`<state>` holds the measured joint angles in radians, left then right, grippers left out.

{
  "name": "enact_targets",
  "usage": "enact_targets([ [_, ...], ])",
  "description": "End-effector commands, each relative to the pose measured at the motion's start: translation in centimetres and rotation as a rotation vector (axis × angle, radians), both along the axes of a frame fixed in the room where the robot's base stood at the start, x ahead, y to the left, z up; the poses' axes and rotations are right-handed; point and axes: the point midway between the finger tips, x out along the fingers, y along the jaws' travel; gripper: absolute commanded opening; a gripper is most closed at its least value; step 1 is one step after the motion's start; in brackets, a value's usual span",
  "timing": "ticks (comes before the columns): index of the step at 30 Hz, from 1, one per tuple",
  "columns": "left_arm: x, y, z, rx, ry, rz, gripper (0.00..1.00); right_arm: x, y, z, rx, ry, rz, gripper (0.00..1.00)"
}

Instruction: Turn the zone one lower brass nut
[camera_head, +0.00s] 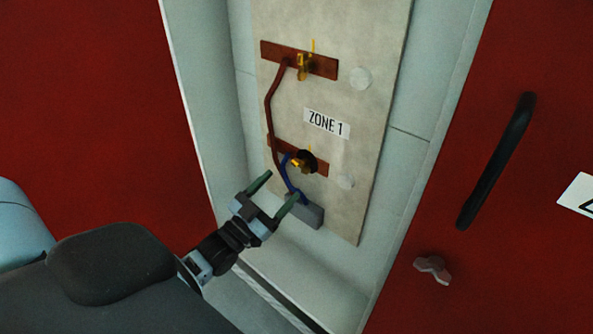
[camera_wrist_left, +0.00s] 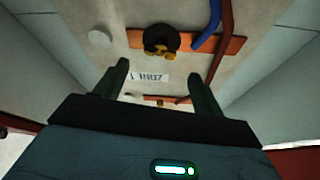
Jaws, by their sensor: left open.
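The lower brass nut (camera_head: 297,164) sits on the lower copper bar (camera_head: 321,169) of the zone 1 panel, with a dark round piece (camera_head: 309,160) around or behind it. The nut also shows in the left wrist view (camera_wrist_left: 161,55), at the top and beyond the fingertips. My left gripper (camera_head: 281,187) is open and empty, below and in front of the nut, apart from it. In the left wrist view my two fingers (camera_wrist_left: 158,75) stand apart with the ZONE 1 label (camera_wrist_left: 149,77) seen upside down between them. My right gripper is not in view.
An upper brass nut (camera_head: 304,66) sits on the upper copper bar (camera_head: 325,67). A grey block (camera_head: 309,215) lies below. Pale cabinet walls (camera_head: 199,100) flank the panel; a red door (camera_head: 450,255) stands right.

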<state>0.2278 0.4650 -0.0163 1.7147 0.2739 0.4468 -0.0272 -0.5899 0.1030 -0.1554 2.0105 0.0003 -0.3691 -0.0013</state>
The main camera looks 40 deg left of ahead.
Motion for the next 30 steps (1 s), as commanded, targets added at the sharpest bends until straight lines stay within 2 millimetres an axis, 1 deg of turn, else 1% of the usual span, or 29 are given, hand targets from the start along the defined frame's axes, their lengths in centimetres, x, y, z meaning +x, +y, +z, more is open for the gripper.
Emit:
enact_targets([
  [3,1.7,-0.2,1.1,0.000,-0.005,0.000,0.69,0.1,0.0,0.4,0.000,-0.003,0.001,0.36],
  [9,4.4,-0.7,2.1,0.000,-0.003,0.001,0.69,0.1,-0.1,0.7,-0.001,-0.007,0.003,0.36],
  [12,5.3,-0.9,2.3,0.000,-0.001,0.001,0.69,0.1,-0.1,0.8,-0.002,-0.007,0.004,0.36],
  [18,6.1,-1.0,2.6,0.000,0.001,0.000,0.69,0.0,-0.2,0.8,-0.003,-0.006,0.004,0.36],
  [25,6.1,-1.0,2.5,0.000,0.002,0.000,0.69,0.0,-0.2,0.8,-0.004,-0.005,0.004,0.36],
  [30,6.1,-1.0,2.5,0.000,0.002,0.000,0.47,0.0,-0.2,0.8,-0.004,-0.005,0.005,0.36],
])
